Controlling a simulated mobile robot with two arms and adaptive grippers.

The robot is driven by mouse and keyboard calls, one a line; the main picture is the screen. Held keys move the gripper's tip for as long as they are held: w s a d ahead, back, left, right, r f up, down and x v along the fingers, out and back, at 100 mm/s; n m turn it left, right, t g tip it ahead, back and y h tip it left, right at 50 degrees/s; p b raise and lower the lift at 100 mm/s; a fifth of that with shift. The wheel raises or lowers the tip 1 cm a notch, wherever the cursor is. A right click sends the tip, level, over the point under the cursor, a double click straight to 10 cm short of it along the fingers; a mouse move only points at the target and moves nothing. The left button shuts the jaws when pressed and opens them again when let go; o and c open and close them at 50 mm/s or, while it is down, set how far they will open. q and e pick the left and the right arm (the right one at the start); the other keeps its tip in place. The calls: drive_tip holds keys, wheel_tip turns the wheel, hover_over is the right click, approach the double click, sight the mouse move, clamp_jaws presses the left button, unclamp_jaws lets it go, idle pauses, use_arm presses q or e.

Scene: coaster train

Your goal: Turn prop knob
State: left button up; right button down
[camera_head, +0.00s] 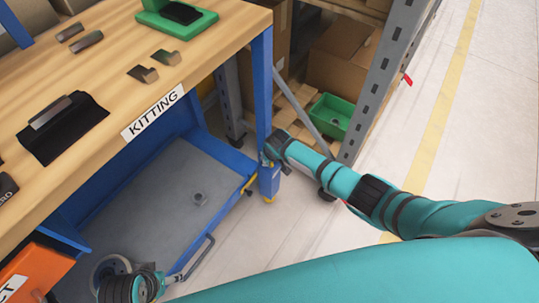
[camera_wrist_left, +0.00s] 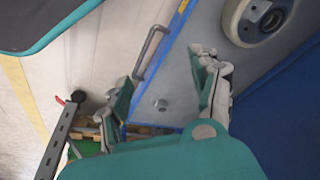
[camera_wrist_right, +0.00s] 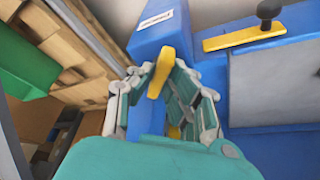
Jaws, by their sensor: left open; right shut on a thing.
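A yellow bar-shaped knob (camera_wrist_right: 161,73) stands out from a blue post in the right wrist view. My right gripper (camera_wrist_right: 163,84) is shut on this knob, with its fingers on both sides. In the head view my right gripper (camera_head: 270,157) is at the blue post (camera_head: 263,90) at the bench's front corner, and the knob is mostly hidden there. My left gripper (camera_wrist_left: 160,82) is open and empty, above a grey panel. It also shows low in the head view (camera_head: 157,281), near a wheel.
The wooden bench (camera_head: 210,32) holds several dark metal parts, a black cloth and a green fixture (camera_head: 176,20). A grey panel (camera_head: 175,195) with a small round fitting lies below. A metal shelf with cartons and a green bin (camera_head: 330,117) stands behind. The floor at right is clear.

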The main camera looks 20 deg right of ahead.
drive_tip(key=shift+d+n+y, duration=0.2)
drive_tip(key=shift+n+y, duration=0.2)
drive_tip(key=shift+n, duration=0.5)
drive_tip(key=shift+f+n+y, duration=0.1)
drive_tip(key=shift+n+y, duration=0.2)
drive_tip(key=shift+n, duration=0.6)
drive_tip(key=n+y+b, duration=0.1)
drive_tip(key=n, duration=0.1)
drive_tip(key=shift+w+d+n+g+b, duration=0.1)
drive_tip(key=shift+d+n+g+b, duration=0.05)
drive_tip(key=shift+n+g+b, duration=0.25)
use_arm(q)
drive_tip(key=shift+v, duration=2.95)
use_arm(e)
drive_tip(key=shift+n, duration=0.4)
use_arm(q)
drive_tip(key=shift+w+a, duration=0.1)
drive_tip(key=shift+w, duration=0.05)
use_arm(e)
drive_tip(key=c, duration=1.3)
unclamp_jaws()
use_arm(q)
drive_tip(key=shift+r, duration=0.1)
